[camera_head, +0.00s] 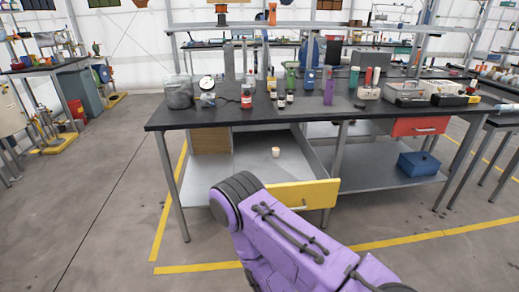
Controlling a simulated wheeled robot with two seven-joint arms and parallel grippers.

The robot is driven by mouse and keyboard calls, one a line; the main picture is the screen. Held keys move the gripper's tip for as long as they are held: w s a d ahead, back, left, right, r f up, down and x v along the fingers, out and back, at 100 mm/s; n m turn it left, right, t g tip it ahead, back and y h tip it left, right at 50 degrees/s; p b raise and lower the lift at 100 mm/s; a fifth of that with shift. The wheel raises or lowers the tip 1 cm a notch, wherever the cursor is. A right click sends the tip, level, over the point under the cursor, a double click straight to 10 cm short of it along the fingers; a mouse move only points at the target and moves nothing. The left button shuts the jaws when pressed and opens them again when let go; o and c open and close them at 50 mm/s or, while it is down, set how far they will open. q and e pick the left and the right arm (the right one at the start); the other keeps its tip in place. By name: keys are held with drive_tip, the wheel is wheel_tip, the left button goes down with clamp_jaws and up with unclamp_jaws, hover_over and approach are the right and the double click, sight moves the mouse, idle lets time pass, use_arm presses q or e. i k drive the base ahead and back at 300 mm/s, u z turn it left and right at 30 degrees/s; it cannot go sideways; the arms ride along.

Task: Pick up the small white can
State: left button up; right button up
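A small whitish can (276,152) stands upright inside an open drawer (257,165) below the black tabletop. The drawer has a grey floor and a yellow front panel (303,194) facing me. The can is near the middle of the drawer with clear floor around it. One of my purple arms crosses the bottom of the view, close to the drawer's yellow front and covering part of it. Neither gripper shows.
The black-topped workbench (215,116) carries bottles, a glass jar (179,93) and tool trays. A blue box (418,164) sits on its lower shelf, below a red drawer front (420,126). The floor at left is open.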

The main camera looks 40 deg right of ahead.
sight(276, 151)
drive_tip(key=u, duration=0.05)
drive_tip(key=i, duration=2.9)
drive_tip(key=z, duration=3.2)
